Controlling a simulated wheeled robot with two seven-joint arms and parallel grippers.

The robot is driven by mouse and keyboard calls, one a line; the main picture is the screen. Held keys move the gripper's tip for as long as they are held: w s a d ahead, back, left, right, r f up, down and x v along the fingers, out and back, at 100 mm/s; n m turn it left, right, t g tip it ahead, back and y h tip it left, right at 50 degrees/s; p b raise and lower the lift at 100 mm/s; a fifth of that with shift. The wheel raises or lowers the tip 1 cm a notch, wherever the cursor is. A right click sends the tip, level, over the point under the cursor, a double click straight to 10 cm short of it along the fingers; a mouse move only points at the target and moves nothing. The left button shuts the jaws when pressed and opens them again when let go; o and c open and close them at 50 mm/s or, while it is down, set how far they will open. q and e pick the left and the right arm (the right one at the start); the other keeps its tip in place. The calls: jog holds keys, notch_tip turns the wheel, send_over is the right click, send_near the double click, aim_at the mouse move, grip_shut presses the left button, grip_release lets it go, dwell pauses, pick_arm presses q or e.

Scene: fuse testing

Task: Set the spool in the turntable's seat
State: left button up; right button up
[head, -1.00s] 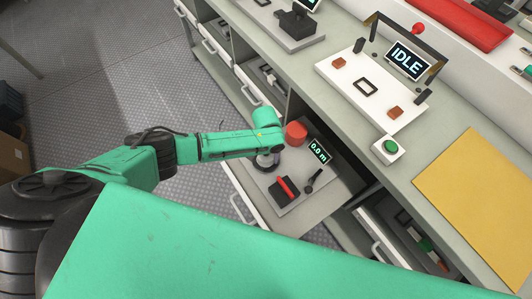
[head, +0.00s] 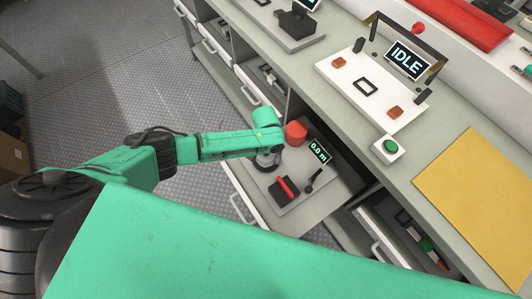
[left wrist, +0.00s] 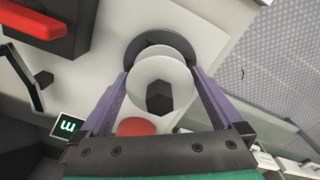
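The spool (left wrist: 146,72) shows in the left wrist view as pale round flanges with a dark block-shaped hub end facing the camera. My left gripper (left wrist: 160,74) has its two purple fingers at opposite edges of the spool and appears shut on it. In the head view my left gripper (head: 267,155) is low over the left part of the grey-white test board. The turntable (left wrist: 133,49) is a dark disc just beyond the spool, mostly covered by it. I cannot tell whether the spool touches the seat. My right gripper is out of view.
A red round piece (head: 295,132) stands close beside the gripper. The board also carries a red-handled black block (head: 285,188), a black lever (head: 313,180) and a display (head: 319,151) reading 0.0 m. The workbench with an IDLE display (head: 406,60) rises behind.

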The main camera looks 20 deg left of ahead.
pick_arm(q)
jog(key=shift+r, duration=0.1)
notch_tip(320, 180, up, 14)
jog(key=p, duration=0.2)
jog(key=shift+r, duration=0.15)
dwell(0.4)
